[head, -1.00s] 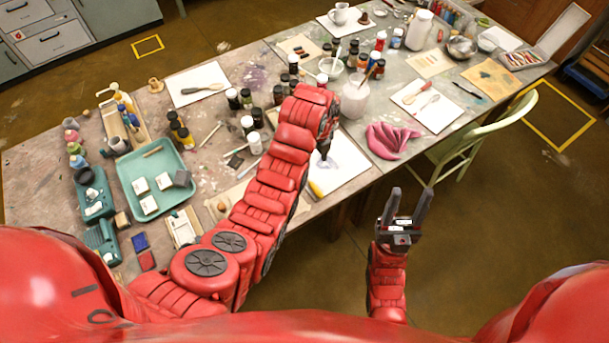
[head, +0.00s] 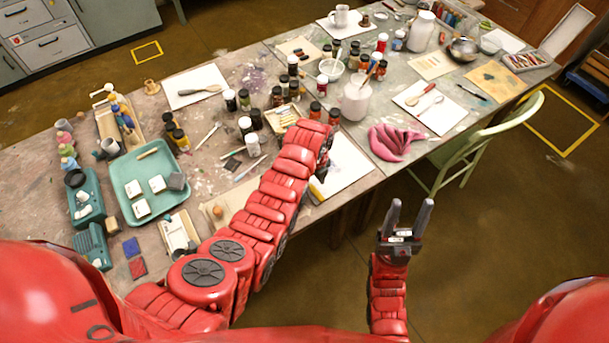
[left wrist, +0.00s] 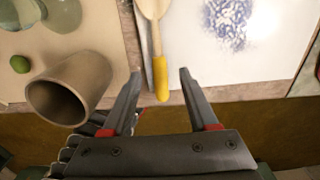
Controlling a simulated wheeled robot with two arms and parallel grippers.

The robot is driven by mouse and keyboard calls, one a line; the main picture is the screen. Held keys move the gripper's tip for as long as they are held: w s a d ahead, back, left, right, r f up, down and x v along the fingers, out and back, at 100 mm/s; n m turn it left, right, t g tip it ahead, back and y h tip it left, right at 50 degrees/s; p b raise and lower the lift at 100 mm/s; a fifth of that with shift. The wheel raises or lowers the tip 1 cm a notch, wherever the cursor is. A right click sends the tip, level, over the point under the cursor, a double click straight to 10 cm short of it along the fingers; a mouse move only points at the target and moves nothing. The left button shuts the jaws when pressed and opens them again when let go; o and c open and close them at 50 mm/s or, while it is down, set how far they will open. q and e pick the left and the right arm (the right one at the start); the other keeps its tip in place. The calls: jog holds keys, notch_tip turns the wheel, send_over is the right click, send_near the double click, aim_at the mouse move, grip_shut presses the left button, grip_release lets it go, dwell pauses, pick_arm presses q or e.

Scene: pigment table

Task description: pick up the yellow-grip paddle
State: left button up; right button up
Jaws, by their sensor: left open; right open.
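The yellow-grip paddle (left wrist: 161,75) lies near the table's front edge, its pale wooden part running away from me along the left edge of a white sheet (left wrist: 230,60). In the head view a bit of its yellow grip (head: 316,190) shows beside my left arm. My left gripper (left wrist: 160,72) is open and empty above the front edge, its fingers on either side of the grip in the wrist picture; I cannot tell the height between them. In the head view my arm hides this gripper. My right gripper (head: 409,206) is open and empty, in front of the table.
Jars and bottles (head: 300,85) crowd the table behind my left arm. A pink cloth (head: 396,143) and a green chair (head: 470,150) are to the right.

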pick_arm(q)
jog(key=shift+f, duration=1.25)
grip_shut()
